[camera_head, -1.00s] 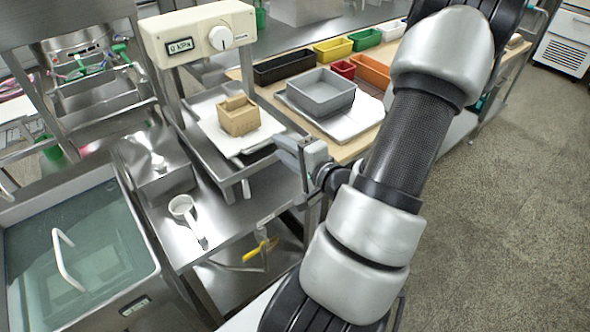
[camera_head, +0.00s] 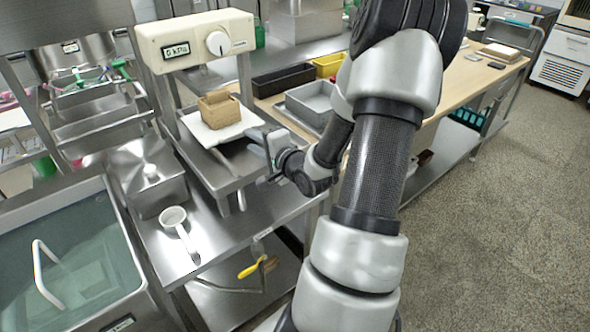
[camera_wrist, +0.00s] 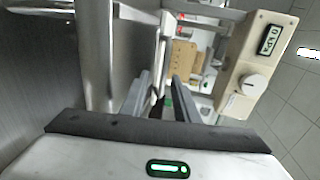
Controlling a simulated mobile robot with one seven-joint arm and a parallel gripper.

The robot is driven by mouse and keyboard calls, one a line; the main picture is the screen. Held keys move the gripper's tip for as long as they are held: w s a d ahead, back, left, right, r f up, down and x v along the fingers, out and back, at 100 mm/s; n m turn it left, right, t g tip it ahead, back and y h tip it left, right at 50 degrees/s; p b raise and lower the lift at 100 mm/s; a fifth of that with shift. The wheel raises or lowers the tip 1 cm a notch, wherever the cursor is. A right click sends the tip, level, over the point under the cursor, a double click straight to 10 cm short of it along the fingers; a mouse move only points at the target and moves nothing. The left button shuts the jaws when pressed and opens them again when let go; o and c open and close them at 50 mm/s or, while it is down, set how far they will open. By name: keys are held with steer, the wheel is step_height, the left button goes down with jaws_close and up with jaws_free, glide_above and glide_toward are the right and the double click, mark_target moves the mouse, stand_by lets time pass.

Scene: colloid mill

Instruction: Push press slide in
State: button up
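The press has a cream head with a "0 kPa" display (camera_head: 177,50) and a dial. Below its front side lies the press slide, a pale flat plate (camera_head: 203,131) on a steel bed (camera_head: 225,184). A tan box-shaped mould (camera_head: 219,111) sits on the plate; it also shows in the wrist view (camera_wrist: 183,60). My gripper (camera_head: 262,145) is at the plate's right, outer end. In the wrist view its two fingers (camera_wrist: 160,98) stand apart, with a thin pale bar between or just beyond them. I cannot tell whether they touch the slide.
A water tank (camera_head: 75,260) is at the lower left. A grey tray (camera_head: 310,102) and bins stand on the wooden table behind my arm. Open floor lies to the right.

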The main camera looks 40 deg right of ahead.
steer(key=p+v, duration=1.2)
steer(key=v, duration=0.6)
steer(key=shift+f, duration=0.15)
